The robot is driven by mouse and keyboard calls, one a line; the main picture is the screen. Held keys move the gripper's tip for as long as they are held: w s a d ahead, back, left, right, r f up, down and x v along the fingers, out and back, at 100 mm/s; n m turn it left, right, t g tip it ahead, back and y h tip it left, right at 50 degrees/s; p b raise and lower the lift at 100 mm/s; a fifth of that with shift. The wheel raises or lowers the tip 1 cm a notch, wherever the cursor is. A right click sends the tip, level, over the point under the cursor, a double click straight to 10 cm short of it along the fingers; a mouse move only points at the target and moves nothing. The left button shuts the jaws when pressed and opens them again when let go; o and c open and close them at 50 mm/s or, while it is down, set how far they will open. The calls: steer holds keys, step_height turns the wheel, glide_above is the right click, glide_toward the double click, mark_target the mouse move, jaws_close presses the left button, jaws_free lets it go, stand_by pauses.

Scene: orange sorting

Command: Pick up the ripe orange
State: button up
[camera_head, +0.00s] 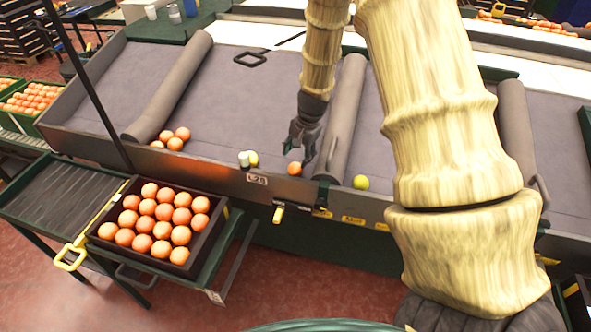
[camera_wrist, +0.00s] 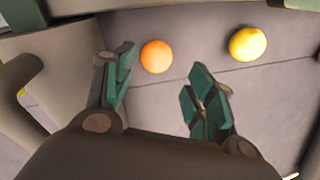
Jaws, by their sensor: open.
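The ripe orange (camera_head: 295,168) lies on the grey sorting surface by its front wall, just below my gripper (camera_head: 303,150). In the wrist view the orange (camera_wrist: 156,56) shows ahead of the opening between the two green fingers of my gripper (camera_wrist: 160,90), which are spread apart and empty. A yellow-green fruit (camera_head: 252,158) lies to the left of the orange beside a small white item (camera_head: 243,159). A yellow fruit also shows in the wrist view (camera_wrist: 248,44), right of the orange, apart from the fingers.
A dark crate full of oranges (camera_head: 222,217) stands at the front left. A few oranges (camera_head: 174,143) lie farther left on the surface. A padded grey divider (camera_head: 342,120) stands close right of my gripper, with a green-yellow fruit (camera_head: 361,182) beyond it.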

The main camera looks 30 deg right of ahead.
mark_target(297, 165)
steer(key=shift+x, duration=1.2)
steer(key=shift+d+p+x, duration=0.2)
steer(key=shift+p+x, duration=0.25)
steer(key=shift+x, duration=0.45)
steer(key=shift+d+p+x, duration=0.15)
steer(key=shift+p+x, duration=0.25)
steer(key=shift+x, duration=1.3)
steer(key=shift+s, duration=0.15)
steer(key=c, duration=0.8)
